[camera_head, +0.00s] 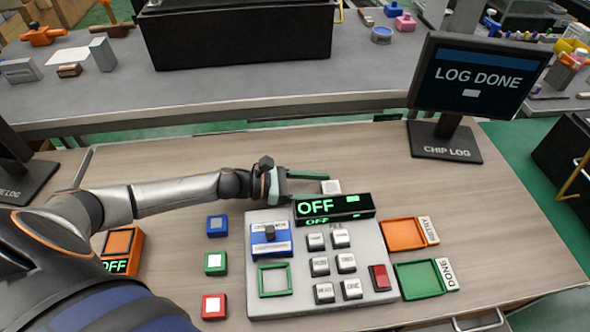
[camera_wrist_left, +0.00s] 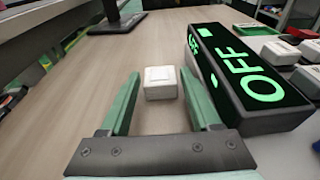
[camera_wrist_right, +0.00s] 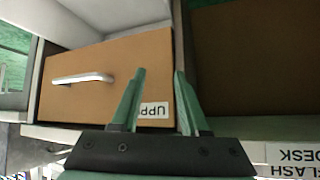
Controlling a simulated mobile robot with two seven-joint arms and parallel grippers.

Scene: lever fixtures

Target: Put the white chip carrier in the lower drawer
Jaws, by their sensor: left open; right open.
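The white chip carrier (camera_wrist_left: 160,83) is a small pale block on the wooden desk. In the left wrist view it sits between and slightly beyond the fingertips of my left gripper (camera_wrist_left: 159,74), with no clear contact. In the head view the carrier (camera_head: 331,187) shows behind the OFF display, partly hidden, and my left gripper (camera_head: 322,187) is open beside it. In the right wrist view my right gripper (camera_wrist_right: 160,72) is open and empty in front of a brown drawer front (camera_wrist_right: 85,95) labelled "UPP", with a silver handle. I cannot identify the lower drawer.
The black OFF display (camera_head: 333,207) stands close to the left gripper, on a grey button panel (camera_head: 300,290). An orange tray (camera_head: 404,234) and a green tray (camera_head: 418,278) lie right of it. A monitor (camera_head: 478,75) reads LOG DONE. The desk behind the carrier is clear.

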